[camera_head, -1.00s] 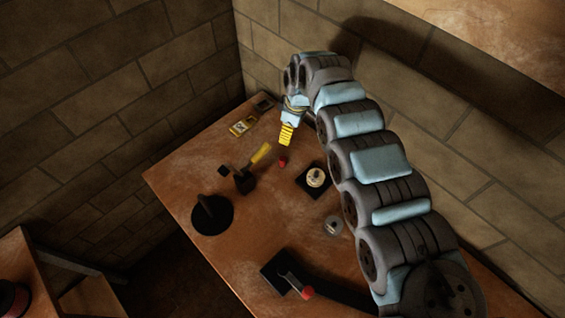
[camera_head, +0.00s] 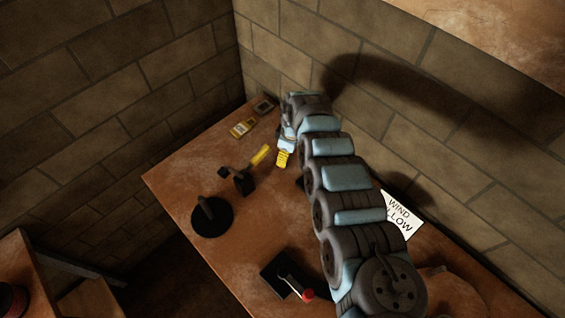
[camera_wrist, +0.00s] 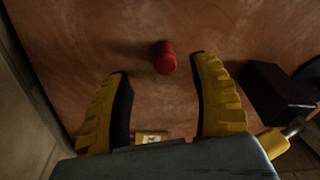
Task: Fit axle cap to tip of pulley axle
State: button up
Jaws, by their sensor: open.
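A small red cylinder, which looks like the axle cap (camera_wrist: 164,58), stands on the brown bench in the wrist view. It lies just beyond and between the fingertips, and nothing grips it. My gripper (camera_wrist: 160,66) has its two yellow, black-padded fingers spread wide and empty. In the head view my gripper (camera_head: 282,165) is over the back part of the bench, and the red cap is hidden there. The pulley axle cannot be made out now. A pale round part on a dark square plate, seen earlier, is mostly behind my arm.
A yellow-handled tool (camera_head: 260,155) sits by a black block (camera_wrist: 268,90). A red-tipped lever (camera_head: 308,295) is at the front.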

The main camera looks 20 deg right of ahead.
jog(key=shift+w+a+f+b, duration=0.1)
jog(key=shift+a+f+b, duration=0.1)
jog(key=shift+f, duration=0.5)
jog(key=shift+w+a+f+b, duration=0.15)
jog(key=shift+a+f, duration=0.1)
jog(key=shift+f, duration=0.45)
jog(key=shift+s+a+f+b, duration=0.1)
jog(key=shift+a+f+b, duration=0.1)
jog(key=shift+f, duration=0.5)
jog(key=shift+w+f, duration=0.1)
jog(key=shift+f, duration=0.45)
grip_shut()
